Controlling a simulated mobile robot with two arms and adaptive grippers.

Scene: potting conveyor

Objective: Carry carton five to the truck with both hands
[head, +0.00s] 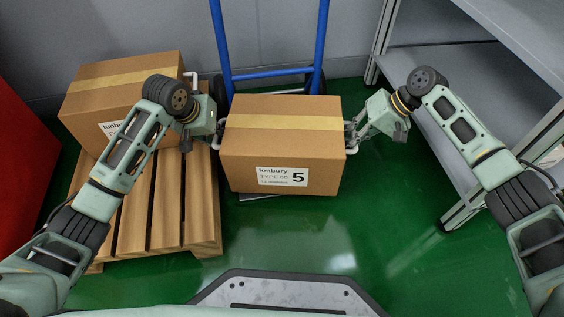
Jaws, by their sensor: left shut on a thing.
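Carton five (282,150), a brown box with tan tape and a label reading 5, is upright and level in the middle of the head view. It has a white handle on each side. My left gripper (219,132) is shut on its left handle. My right gripper (353,132) is at its right handle (352,150); I cannot tell whether its fingers are closed on it. The blue-framed hand truck (323,45) stands behind the carton. A dark plate edge shows below the carton; I cannot tell whether the carton rests on it.
A wooden pallet (168,205) at left bears another carton (110,85), partly behind my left arm. Grey shelves (450,60) stand at right, near my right arm. A red object (22,135) is at the far left. Green floor (385,215) is clear in front and right of carton five.

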